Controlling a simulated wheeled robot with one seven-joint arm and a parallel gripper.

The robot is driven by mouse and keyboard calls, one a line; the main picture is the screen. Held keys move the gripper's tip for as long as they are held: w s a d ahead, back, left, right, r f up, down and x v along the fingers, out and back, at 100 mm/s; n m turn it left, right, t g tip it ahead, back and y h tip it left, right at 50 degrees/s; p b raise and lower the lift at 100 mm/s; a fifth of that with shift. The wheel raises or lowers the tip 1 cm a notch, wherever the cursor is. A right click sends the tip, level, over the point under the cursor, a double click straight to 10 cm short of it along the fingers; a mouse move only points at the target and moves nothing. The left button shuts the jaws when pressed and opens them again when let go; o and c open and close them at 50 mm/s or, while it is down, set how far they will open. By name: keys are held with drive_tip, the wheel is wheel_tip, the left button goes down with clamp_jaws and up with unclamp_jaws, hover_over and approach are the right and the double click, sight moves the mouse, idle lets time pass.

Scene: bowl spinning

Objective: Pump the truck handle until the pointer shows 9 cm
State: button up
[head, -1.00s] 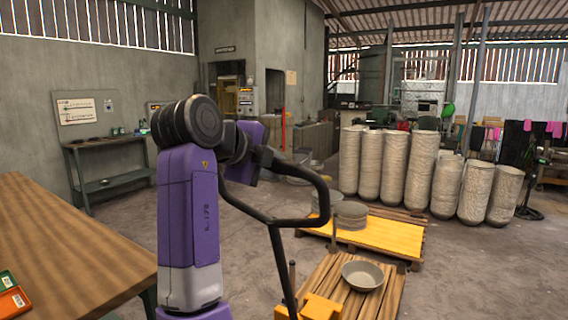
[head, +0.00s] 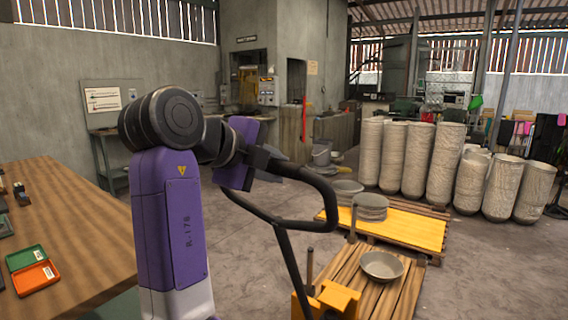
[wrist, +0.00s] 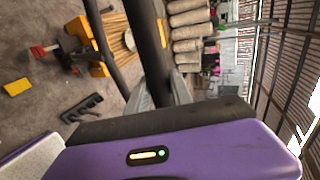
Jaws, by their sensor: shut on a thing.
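The truck handle (head: 339,208) is a black looped bar on a shaft that runs down to the yellow truck body (head: 335,300) at the bottom of the head view. My gripper (wrist: 160,95) is shut on the handle, with a grey finger on either side of the black bar in the wrist view. In the head view my purple wrist hides most of the grip point. The truck's yellow parts also show at the upper left of the wrist view (wrist: 82,30). I cannot make out the pointer or a scale in either view.
A slatted wooden pallet (head: 350,275) with a grey bowl (head: 382,265) is right of the handle. Behind it is a yellow-topped pallet (head: 415,230) with stacked bowls. A wooden table (head: 90,230) stands at left. Tall wrapped stacks (head: 445,165) line the back right.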

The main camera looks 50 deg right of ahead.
drive_tip(key=a+f+b, duration=0.2)
drive_tip(key=a+f, duration=0.2)
drive_tip(key=a, duration=0.4)
drive_tip(key=shift+s+a+b, duration=0.15)
drive_tip(key=shift+s+b, duration=0.15)
drive_tip(key=shift+s, duration=0.05)
drive_tip(key=shift+a, duration=0.1)
drive_tip(key=a+f+b, duration=0.5)
drive_tip(key=a+f, duration=0.1)
drive_tip(key=a, duration=0.5)
drive_tip(key=shift+s+a+f+b, duration=0.2)
drive_tip(key=shift+s+f+b, duration=0.1)
drive_tip(key=shift+s, duration=0.1)
